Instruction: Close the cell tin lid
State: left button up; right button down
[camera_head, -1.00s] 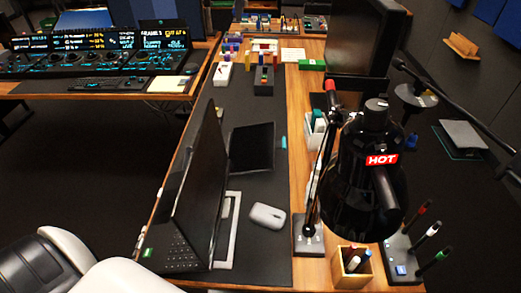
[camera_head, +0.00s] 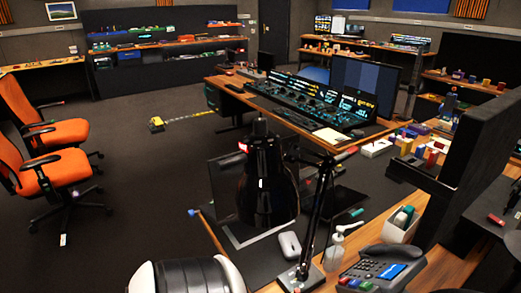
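I cannot make out the cell tin or its lid among the small items in view. Several small coloured blocks (camera_head: 432,158) stand on the desk at the right, beside a flat white box (camera_head: 377,148). They are too small to tell whether one is the tin. A black control console (camera_head: 308,101) with lit displays and a monitor (camera_head: 367,85) stands on the desk behind.
A black lamp (camera_head: 268,183) stands over the near desk and hides part of it. A mouse (camera_head: 289,245), spray bottle (camera_head: 335,250) and desk phone (camera_head: 383,269) are near. Orange chairs (camera_head: 52,180) stand left. Open floor (camera_head: 150,190) lies between chairs and desk.

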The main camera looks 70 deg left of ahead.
aim_at(307, 181)
jog(key=u, duration=1.8)
jog(key=j, duration=0.2)
jog(key=i+u, duration=0.05)
